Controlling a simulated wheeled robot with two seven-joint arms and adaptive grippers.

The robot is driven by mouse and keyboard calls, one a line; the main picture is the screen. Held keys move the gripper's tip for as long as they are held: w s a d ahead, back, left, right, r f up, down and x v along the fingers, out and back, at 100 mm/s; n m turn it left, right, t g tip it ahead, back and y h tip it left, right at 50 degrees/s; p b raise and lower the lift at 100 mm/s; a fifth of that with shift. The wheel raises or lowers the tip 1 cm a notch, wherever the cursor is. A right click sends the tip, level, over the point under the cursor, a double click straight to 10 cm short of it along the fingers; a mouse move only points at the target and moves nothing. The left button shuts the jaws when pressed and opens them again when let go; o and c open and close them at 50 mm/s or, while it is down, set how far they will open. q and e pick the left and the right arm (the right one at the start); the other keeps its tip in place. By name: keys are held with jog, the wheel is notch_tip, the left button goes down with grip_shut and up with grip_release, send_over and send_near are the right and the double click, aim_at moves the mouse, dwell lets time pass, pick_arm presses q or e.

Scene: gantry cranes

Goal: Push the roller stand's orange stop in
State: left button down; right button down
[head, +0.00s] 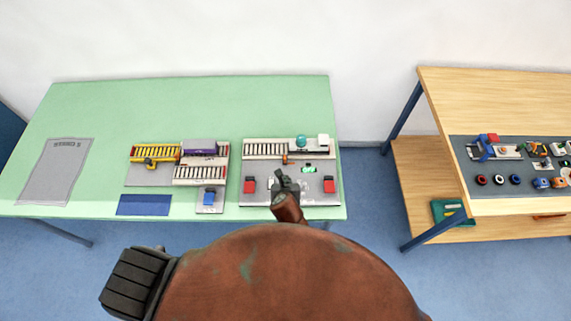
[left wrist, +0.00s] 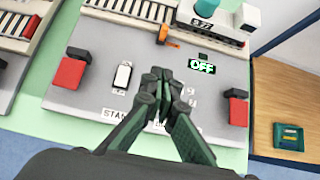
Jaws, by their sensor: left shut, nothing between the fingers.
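The roller stand (head: 250,170) is a light grey board at the right of the green table, with a row of white rollers along its back; it fills much of the left wrist view (left wrist: 75,103). Its small orange stop (head: 285,159) stands at the front edge of the rollers. In the left wrist view the orange stop (left wrist: 167,33) shows as an upright piece with a bar reaching right. My left gripper (head: 281,172) is shut and empty over the board, in front of the stop and apart from it. Its closed fingertips (left wrist: 159,73) point toward the rollers. My right gripper is out of view.
A teal cylinder (head: 301,141) and a white block (head: 323,141) are at the rollers' right end. Red blocks (head: 249,185) (head: 329,185) flank the board. A green OFF display (left wrist: 201,66) and white switch (left wrist: 122,77) sit beside my fingers. Another roller unit (head: 201,173) is left.

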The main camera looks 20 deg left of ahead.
aim_at(285, 161)
pick_arm(q)
jog(key=b+x, duration=0.1)
jog(key=x, duration=0.9)
jog(key=w, duration=0.2)
jog(key=shift+w+a+r, duration=0.1)
jog(key=shift+w+a, duration=0.15)
jog(key=shift+a, duration=0.15)
jog(key=shift+w+a, duration=0.2)
jog(key=shift+w, duration=0.45)
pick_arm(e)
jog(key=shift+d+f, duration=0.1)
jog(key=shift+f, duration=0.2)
